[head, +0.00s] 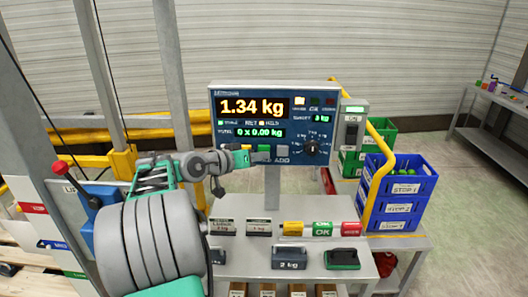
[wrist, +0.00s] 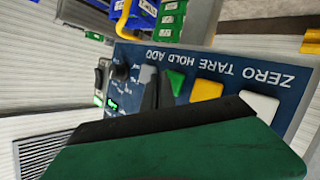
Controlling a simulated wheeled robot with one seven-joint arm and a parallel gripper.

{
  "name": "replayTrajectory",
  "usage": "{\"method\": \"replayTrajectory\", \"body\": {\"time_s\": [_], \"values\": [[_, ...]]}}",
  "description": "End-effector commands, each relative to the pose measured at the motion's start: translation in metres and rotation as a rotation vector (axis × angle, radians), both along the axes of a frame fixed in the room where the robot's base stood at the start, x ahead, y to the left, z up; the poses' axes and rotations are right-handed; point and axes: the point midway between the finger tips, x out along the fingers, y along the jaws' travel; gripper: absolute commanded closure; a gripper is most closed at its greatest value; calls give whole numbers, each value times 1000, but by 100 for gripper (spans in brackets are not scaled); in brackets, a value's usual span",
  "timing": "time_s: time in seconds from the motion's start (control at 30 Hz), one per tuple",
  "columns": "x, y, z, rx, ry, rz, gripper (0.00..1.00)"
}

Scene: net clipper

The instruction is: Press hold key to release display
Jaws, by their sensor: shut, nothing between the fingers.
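The blue weighing display (head: 301,98) faces me and reads 1.34 kg, with 0 x 0.00 kg below. A small lamp beside the word HOLD on it looks lit. In the wrist view the blue key panel (wrist: 222,65) appears upside down. It has a white ZERO key (wrist: 262,103), a yellow TARE key (wrist: 207,89), a green HOLD key (wrist: 176,80) and a grey ADD key (wrist: 148,73). The HOLD key also shows in the head view (head: 263,148). My gripper (head: 262,157) is shut and empty, its tips close to the HOLD and ADD keys. I cannot tell if they touch.
A round dial (head: 312,147) is right of the keys, with a grey switch box (head: 351,125) beyond it. Weights and an OK block (head: 322,229) stand on the bench below. Blue crates (head: 398,190) and a yellow rail are at right. A post stands left.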

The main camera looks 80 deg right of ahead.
Motion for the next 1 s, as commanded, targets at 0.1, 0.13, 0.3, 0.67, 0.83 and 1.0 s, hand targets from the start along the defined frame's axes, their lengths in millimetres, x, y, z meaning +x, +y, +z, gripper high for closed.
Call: {"method": "replayTrajectory", "body": {"time_s": [0.1, 0.13, 0.3, 0.67, 0.83, 1.0], "values": [[0, 0, 0, 0, 0, 0, 100], [0, -1, 0, 0, 0, 0, 100], [1, -3, 0, 0, 0, 0, 100], [2, -7, 0, 0, 0, 0, 100], [2, -8, 0, 0, 0, 0, 100], [2, -8, 0, 0, 0, 0, 100]]}}
